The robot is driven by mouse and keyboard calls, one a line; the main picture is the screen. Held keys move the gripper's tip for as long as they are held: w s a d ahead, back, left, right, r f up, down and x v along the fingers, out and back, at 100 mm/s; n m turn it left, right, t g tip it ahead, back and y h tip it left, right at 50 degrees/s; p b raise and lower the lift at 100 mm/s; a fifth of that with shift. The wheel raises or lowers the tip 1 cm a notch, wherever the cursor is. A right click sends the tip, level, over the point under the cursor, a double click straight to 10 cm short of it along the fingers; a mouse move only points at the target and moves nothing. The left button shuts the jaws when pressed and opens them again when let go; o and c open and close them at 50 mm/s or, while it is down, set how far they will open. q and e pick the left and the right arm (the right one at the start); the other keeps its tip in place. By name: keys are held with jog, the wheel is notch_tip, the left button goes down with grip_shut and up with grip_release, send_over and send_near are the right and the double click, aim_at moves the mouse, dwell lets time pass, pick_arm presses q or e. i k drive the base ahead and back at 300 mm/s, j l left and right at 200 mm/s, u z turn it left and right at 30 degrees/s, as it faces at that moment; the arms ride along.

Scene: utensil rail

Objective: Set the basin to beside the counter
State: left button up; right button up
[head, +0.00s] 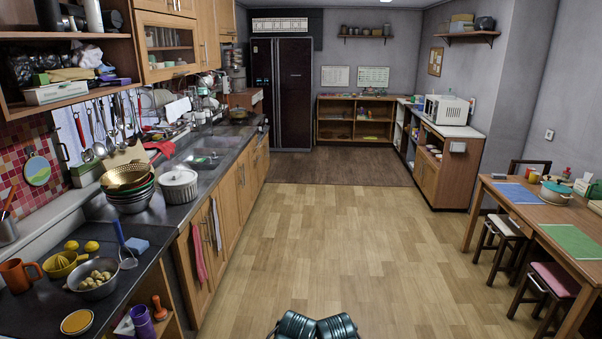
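The counter (168,222) runs along the left wall, with a dark top and wooden doors. I cannot tell for sure which thing is the basin. A stack of bowls with a golden colander on top (128,188) stands on the counter. Just right of it is a white ribbed tub with a lid (179,187). A steel bowl (94,291) holding several small yellowish pieces sits nearer, on the dark worktop. Two dark rounded parts of my own body show at the bottom edge. Neither gripper can be made out in the head view.
The wooden floor (330,240) in the middle is clear. A dining table (530,222) with stools (550,285) stands at the right. A sink (203,157) is set farther along the counter. A dark fridge (280,95) and low shelves (355,98) stand at the back.

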aim_at(209, 164)
jog(key=i, duration=1.8)
jog(key=i+l, duration=0.15)
jog(key=i, duration=1.65)
jog(key=i+u, duration=0.35)
jog(key=i+l+u, duration=0.1)
jog(key=i+u, duration=0.25)
jog(key=i, duration=0.25)
jog(key=i+u, duration=0.35)
jog(key=u, duration=0.15)
jog(key=i+l+u, duration=0.2)
jog(key=u, duration=0.25)
jog(key=i+l+u, duration=0.25)
jog(key=u, duration=0.25)
jog(key=i+l, duration=0.05)
jog(key=i, duration=0.05)
